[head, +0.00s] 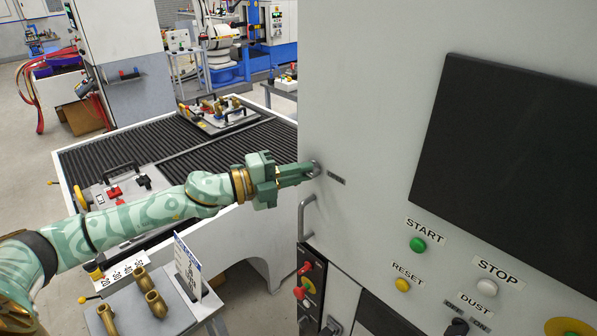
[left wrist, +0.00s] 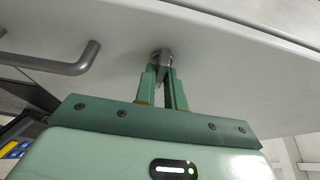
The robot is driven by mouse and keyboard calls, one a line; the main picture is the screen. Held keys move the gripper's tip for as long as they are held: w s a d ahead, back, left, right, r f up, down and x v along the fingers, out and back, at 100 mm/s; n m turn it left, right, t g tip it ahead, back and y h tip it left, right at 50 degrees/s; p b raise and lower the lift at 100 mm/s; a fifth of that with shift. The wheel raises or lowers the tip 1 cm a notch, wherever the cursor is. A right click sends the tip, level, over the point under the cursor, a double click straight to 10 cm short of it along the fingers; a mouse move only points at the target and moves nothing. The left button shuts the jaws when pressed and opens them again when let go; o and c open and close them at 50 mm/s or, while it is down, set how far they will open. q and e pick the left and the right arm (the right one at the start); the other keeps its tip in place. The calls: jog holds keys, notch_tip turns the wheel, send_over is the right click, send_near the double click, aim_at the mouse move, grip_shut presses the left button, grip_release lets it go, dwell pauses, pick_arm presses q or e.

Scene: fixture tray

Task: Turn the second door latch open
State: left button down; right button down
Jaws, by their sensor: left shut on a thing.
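A small grey metal latch (head: 316,169) sits on the edge side of the large light-grey cabinet door (head: 375,90), above a bar handle (head: 306,216). My left gripper (head: 308,172) reaches it from the left and is shut on it. In the left wrist view, the two green fingers (left wrist: 163,84) close around the rounded latch (left wrist: 161,57), which hides part of its shape. The bar handle (left wrist: 75,60) is to the left there. I cannot tell the latch's exact turn. My right gripper is not in view.
A ribbed conveyor (head: 110,153) with fixture trays (head: 217,115) stands behind my left arm. A tray with brass fittings (head: 155,303) is below.

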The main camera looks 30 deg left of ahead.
pick_arm(q)
jog(key=c, duration=1.5)
grip_release()
jog(key=b+v, duration=0.3)
jog(key=v, duration=1.3)
jog(key=shift+s, duration=0.15)
